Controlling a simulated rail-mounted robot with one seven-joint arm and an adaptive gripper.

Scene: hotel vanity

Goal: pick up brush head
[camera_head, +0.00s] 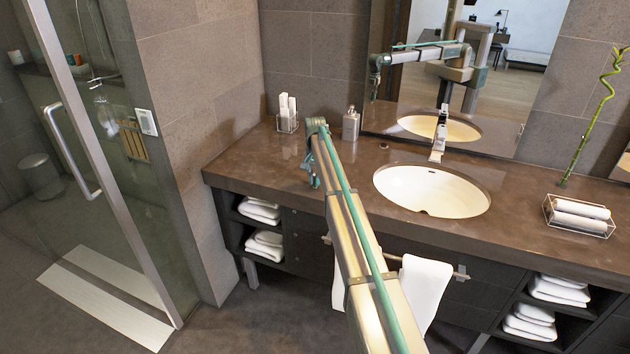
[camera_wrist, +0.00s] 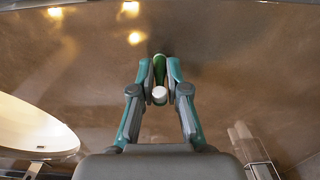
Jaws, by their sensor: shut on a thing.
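My gripper (camera_wrist: 160,76) is shut on a small green piece with a white round end, which I take to be the brush head (camera_wrist: 159,70). It sits between the two teal fingertips in the wrist view, with the brown counter behind it. In the head view my gripper (camera_head: 311,178) is at the far end of my arm, over the front left part of the counter (camera_head: 262,160). The brush head cannot be made out there. Whether it touches the counter or is held above it I cannot tell.
The sink (camera_head: 432,191) with its faucet (camera_head: 438,140) is right of my gripper. A soap dispenser (camera_head: 351,124) and a clear holder with white items (camera_head: 288,112) stand at the back. A towel tray (camera_head: 579,216) is far right. A glass door (camera_head: 95,130) stands left.

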